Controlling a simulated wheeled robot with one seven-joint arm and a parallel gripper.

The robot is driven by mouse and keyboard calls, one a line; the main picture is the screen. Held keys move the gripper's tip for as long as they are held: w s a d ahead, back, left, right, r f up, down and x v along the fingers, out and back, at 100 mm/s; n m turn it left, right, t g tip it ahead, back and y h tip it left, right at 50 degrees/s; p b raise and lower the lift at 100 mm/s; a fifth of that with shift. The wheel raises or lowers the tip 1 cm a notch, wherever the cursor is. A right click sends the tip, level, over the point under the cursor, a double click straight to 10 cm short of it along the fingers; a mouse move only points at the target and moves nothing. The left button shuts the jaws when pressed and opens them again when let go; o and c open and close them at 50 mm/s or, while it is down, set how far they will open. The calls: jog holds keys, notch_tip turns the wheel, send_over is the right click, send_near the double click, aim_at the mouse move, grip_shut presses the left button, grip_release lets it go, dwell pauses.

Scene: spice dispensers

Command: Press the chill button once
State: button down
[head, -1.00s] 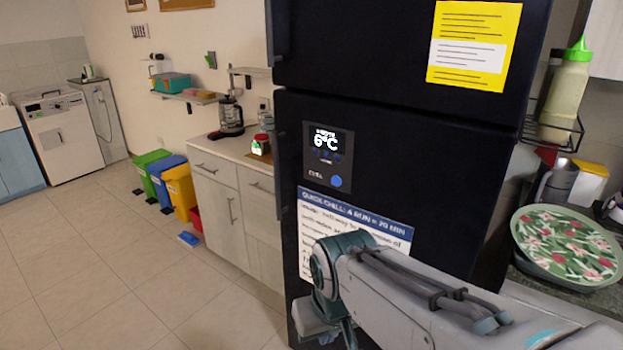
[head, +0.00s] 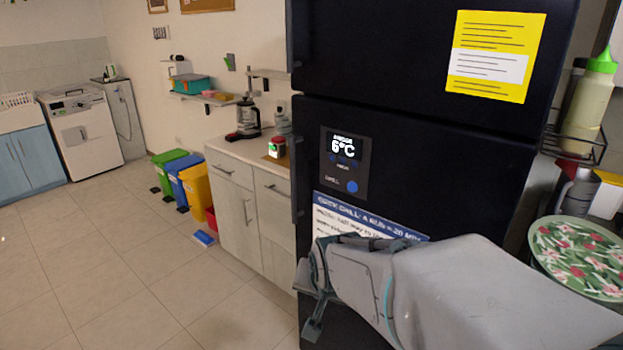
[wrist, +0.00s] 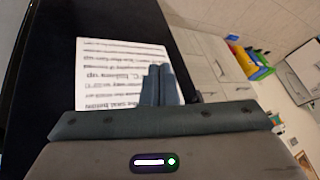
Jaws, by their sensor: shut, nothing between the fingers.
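The black fridge (head: 450,170) stands in the middle of the head view. Its control panel (head: 345,160) shows a lit "6°C", with a round blue button (head: 352,187) at its lower right beside a small label that I cannot read for sure. A "Quick chill" notice (head: 365,218) is below the panel, partly hidden by my arm. It also shows upside down in the wrist view (wrist: 110,75). My gripper (head: 312,328) hangs below the panel, in front of the fridge's lower left part. In the wrist view my gripper (wrist: 158,72) has its fingers together and empty, over the notice.
A yellow note (head: 495,55) is on the upper fridge door. A floral plate (head: 580,255) and a bottle rack (head: 575,145) are at the right. A counter (head: 235,155) and coloured bins (head: 185,178) stand left. The floor at left is open.

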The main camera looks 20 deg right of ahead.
aim_at(352, 187)
jog(key=w+d+m+t+p, duration=0.2)
jog(key=w+m+t, duration=0.4)
jog(key=w+m, duration=0.7)
jog(key=w+d+r+m+t+h+p, duration=0.1)
jog(key=w+d+r+m+t+h, duration=0.1)
jog(key=w+d+r+m+t, duration=0.3)
jog(key=shift+w+m, duration=0.9)
jog(key=shift+m, duration=1.1)
jog(key=shift+d, duration=0.1)
jog(key=shift+w+d+p, duration=0.15)
jog(key=shift+w+d, duration=0.7)
jog(key=shift+d, duration=0.35)
jog(key=shift+w+d+p, duration=0.2)
jog(key=shift+w+d, duration=0.7)
jog(key=shift+d, duration=0.25)
jog(key=shift+w+d+p, duration=0.15)
jog(key=shift+w+d, duration=0.7)
jog(key=shift+d, duration=0.35)
jog(key=shift+w+d, duration=0.1)
jog(key=shift+d, duration=0.05)
jog(key=shift+w+d, duration=0.15)
jog(key=shift+d, duration=0.05)
